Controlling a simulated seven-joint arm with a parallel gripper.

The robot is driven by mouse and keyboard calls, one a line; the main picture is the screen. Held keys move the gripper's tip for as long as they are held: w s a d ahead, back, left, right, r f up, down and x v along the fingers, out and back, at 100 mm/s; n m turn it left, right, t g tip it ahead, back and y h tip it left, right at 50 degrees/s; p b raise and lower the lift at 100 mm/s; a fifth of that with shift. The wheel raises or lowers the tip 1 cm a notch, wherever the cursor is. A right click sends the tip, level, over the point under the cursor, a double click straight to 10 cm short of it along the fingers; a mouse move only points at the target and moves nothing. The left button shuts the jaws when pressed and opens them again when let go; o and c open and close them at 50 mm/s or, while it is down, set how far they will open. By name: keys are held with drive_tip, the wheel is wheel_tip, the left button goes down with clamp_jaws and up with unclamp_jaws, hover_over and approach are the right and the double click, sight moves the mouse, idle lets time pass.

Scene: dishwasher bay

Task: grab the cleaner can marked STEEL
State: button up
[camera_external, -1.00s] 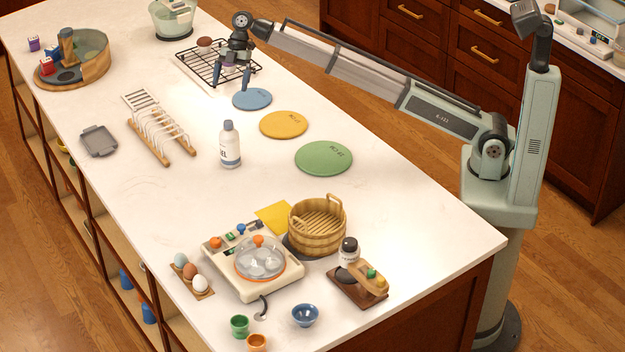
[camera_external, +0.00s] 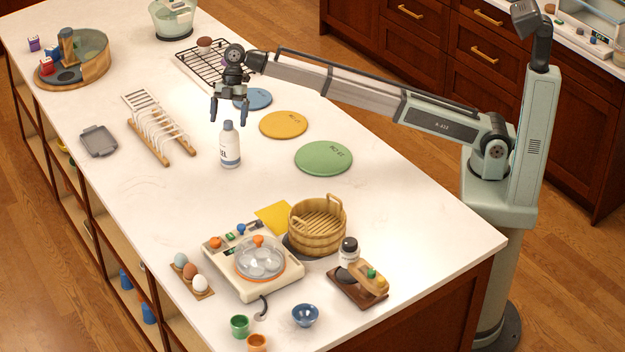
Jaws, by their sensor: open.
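A white bottle-shaped can (camera_external: 230,150) with a grey-blue cap and a grey-blue lower band stands upright on the white counter. Dark letters ending in "EL" show on its side; the rest of the word is turned out of view. My gripper (camera_external: 228,121) is open, with its fingers pointing down, at the can's top in the picture. The can's cap shows between the two fingertips. I cannot tell the exact height or depth gap between the fingers and the can.
Blue (camera_external: 252,98), yellow (camera_external: 284,125) and green (camera_external: 324,158) round mats lie right of the can. A dish rack (camera_external: 160,130) stands to its left, with a grey tray (camera_external: 99,141) beyond. A black wire rack (camera_external: 196,70) lies behind. The counter in front of the can is clear.

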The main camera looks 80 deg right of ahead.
sight(228, 129)
drive_tip(key=shift+x, duration=2.75)
drive_tip(key=shift+s, duration=0.15)
drive_tip(key=shift+c, duration=0.2)
drive_tip(key=shift+r, duration=0.1)
drive_tip(key=c, duration=1.7)
